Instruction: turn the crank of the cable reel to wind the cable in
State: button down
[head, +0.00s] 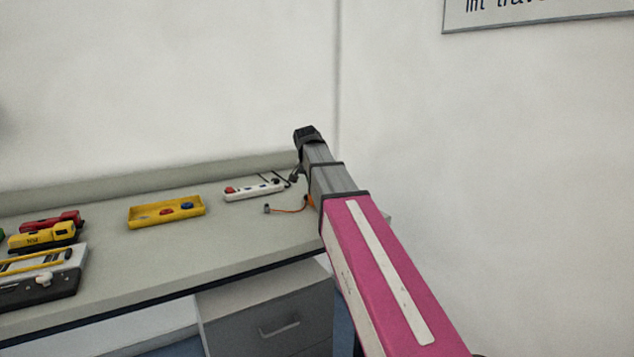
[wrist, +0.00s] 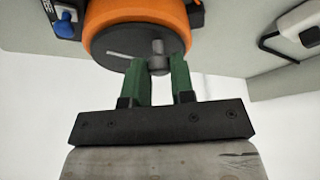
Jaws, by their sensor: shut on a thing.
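The cable reel (wrist: 140,14) is an orange drum with a dark round disc (wrist: 112,45) on its near face, at the top of the wrist view. A grey crank knob (wrist: 158,64) stands out from the disc near its edge. My gripper (wrist: 159,72) has its two green fingers on either side of this knob and is shut on it. In the head view my arm hides most of the reel; only a bit of orange (head: 311,201) shows beside it. The orange cable (head: 290,211) lies on the bench, with a small grey end piece (head: 266,209) at its left.
In the wrist view a blue part (wrist: 66,24) is left of the reel.

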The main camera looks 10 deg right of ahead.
jog(key=shift+w+a+m+g+h, duration=0.1)
jog(key=shift+w+m+g+h, duration=0.35)
jog(key=shift+m, duration=0.85)
jog(key=shift+w, duration=0.1)
jog(key=c, duration=1)
grip_release()
jog(key=v, duration=1)
jog(key=shift+r, duration=0.4)
